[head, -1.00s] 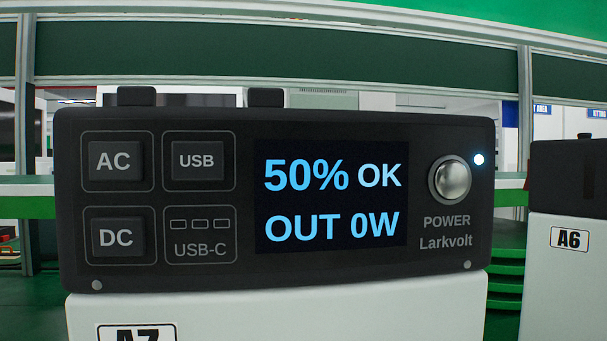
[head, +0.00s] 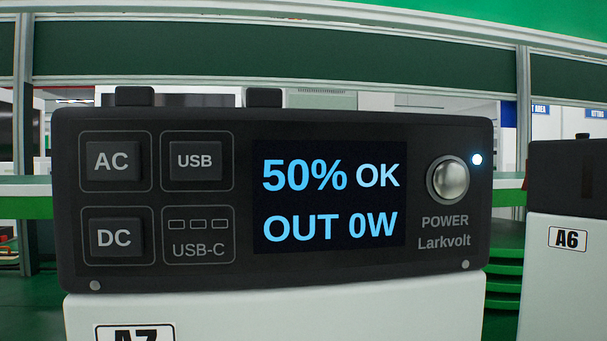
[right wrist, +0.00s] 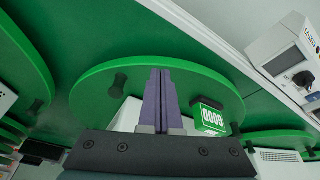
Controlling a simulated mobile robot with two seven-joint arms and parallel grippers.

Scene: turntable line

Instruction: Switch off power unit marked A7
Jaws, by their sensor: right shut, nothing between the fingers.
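The power unit (head: 280,125) fills the head view, a black panel on a white body. Its label (head: 137,333), cut off by the lower edge, reads A7. The screen (head: 329,197) is lit and reads "50% OK, OUT 0W". The round silver POWER button (head: 448,179) is at the panel's right, with a lit white-blue lamp (head: 475,160) beside it. My right gripper (right wrist: 161,75) shows in the right wrist view, its purple fingers shut and empty, over a green round plate. Neither gripper shows in the head view.
A neighbouring unit marked A6 (head: 568,238) stands at the right, with a gap between. In the right wrist view, a green round plate (right wrist: 95,95) carries a small box marked 0009 (right wrist: 212,117). A white device (right wrist: 290,62) stands at the upper right.

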